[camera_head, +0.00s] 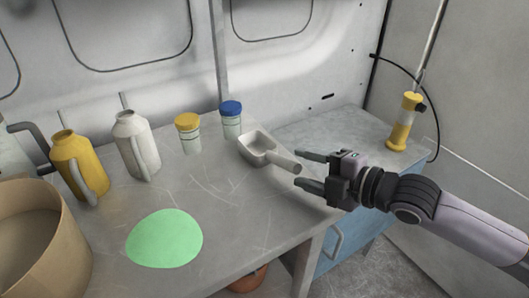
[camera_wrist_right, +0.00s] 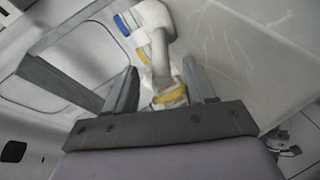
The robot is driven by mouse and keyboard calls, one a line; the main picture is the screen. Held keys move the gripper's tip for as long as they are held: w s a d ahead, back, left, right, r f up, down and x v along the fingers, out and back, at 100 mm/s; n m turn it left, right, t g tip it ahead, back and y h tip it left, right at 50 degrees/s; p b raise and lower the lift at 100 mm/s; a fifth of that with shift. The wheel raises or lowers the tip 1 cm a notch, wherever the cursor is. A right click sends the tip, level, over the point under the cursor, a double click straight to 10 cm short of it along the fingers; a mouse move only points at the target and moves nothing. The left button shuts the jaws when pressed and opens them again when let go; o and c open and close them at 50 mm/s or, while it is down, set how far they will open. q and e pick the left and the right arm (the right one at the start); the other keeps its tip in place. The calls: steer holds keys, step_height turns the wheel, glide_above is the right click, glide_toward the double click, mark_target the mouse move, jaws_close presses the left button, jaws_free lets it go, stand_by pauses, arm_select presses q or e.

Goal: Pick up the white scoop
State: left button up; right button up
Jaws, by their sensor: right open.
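The white scoop (camera_head: 256,149) lies on the grey worktop near its right edge, with its handle pointing right towards my right gripper (camera_head: 298,170). That gripper is open, and its two fingertips appear on either side of the handle's end in the head view. Whether they are level with the handle is hard to tell. The right wrist view shows the open fingers (camera_wrist_right: 160,70) with a pale, handle-like shape between them, and a white-and-yellow item lower down that I cannot identify for sure. Nothing is visibly gripped. My left gripper is out of view.
A blue-lidded jar (camera_head: 231,120) and a yellow-lidded jar (camera_head: 188,133) stand left of the scoop. Further left are a white jug (camera_head: 137,145), a yellow jug (camera_head: 78,167) and a tan bucket (camera_head: 66,255). A green disc (camera_head: 164,238) lies in front. A yellow tool (camera_head: 403,122) stands right.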

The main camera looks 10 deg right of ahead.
mark_target(265, 156)
steer(key=shift+p+x, duration=0.35)
steer(key=shift+x, duration=2.75)
steer(key=shift+w+d+f, duration=0.1)
jaws_close()
